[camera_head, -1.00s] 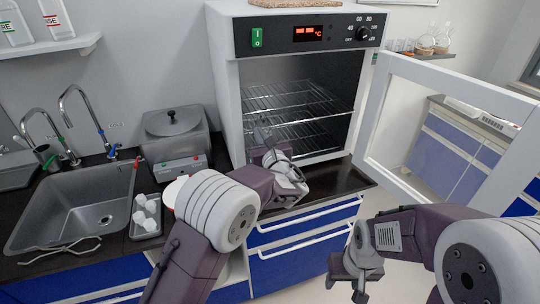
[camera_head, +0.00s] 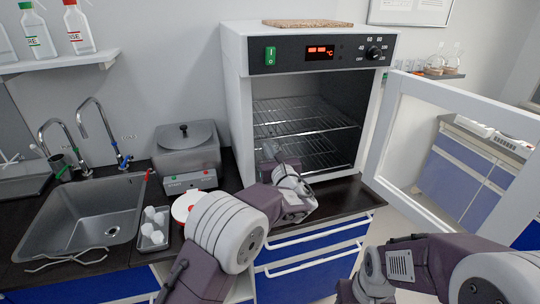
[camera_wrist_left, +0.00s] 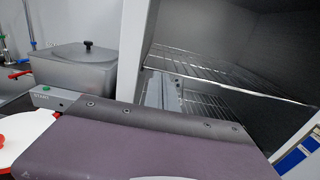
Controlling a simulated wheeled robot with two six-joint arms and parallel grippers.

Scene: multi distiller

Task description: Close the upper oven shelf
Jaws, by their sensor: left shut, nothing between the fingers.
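The oven (camera_head: 310,45) stands on the counter with its door swung open to the right. The upper oven shelf (camera_head: 305,112) is a wire rack inside; its front bar is close to the opening, and I cannot tell exactly how far out it sits. It also shows in the left wrist view (camera_wrist_left: 225,68). A lower wire rack (camera_head: 318,150) lies beneath it. My left gripper (camera_head: 270,150) is shut and empty at the oven mouth, below the upper shelf's front bar, towards its left end; contact is unclear. My right gripper is at the bottom edge, its fingers largely cut off.
The open glass-paned door (camera_head: 455,150) stands to the right, above my right arm. A grey lidded bath (camera_head: 187,150) stands left of the oven, with a sink (camera_head: 85,210) further left. A tray of white cups (camera_head: 153,232) is near the counter's front.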

